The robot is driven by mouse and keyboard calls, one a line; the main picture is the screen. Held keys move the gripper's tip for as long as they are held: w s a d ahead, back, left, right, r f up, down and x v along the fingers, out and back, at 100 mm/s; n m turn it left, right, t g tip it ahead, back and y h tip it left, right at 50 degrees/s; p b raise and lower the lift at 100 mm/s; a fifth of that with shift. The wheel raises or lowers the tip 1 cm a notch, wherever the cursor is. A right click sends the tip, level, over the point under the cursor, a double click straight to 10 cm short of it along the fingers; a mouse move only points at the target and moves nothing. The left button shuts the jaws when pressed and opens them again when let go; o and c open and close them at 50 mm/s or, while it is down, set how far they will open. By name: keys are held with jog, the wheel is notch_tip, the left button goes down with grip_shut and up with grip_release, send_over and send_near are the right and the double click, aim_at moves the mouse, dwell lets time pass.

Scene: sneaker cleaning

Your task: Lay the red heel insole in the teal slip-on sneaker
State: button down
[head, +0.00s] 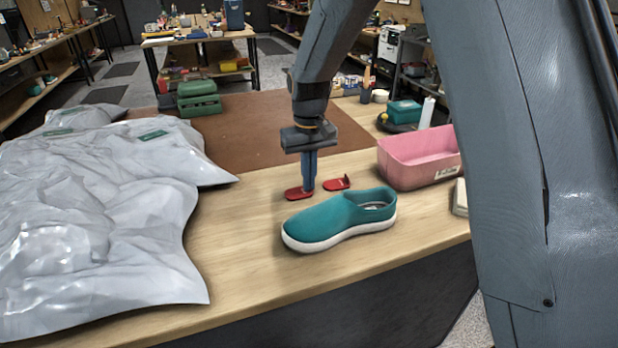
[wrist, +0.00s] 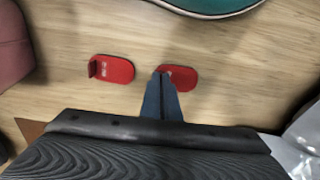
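The teal slip-on sneaker (head: 335,217) with a white sole stands upright on the wooden table, its opening toward the right. Its edge also shows at the top of the wrist view (wrist: 215,8). Two red heel insoles lie behind it. One insole (head: 295,194) is under my gripper (head: 309,188) and also shows in the wrist view (wrist: 186,78). The other insole (head: 336,184), with a small upright tab, lies to its right, apart. My gripper points down, its fingers (wrist: 163,74) close together at one end of the first insole, seemingly around its tab, which they hide.
A pink bin (head: 420,160) stands right of the sneaker. A brown mat (head: 250,120), a green case (head: 198,98) and a teal box (head: 404,112) lie farther back. Bare wood lies left of the sneaker.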

jog(key=c, duration=2)
grip_release()
notch_tip(320, 180, up, 12)
jog(key=b, duration=0.2)
jog(key=shift+r+b, duration=0.15)
jog(key=shift+b, duration=0.25)
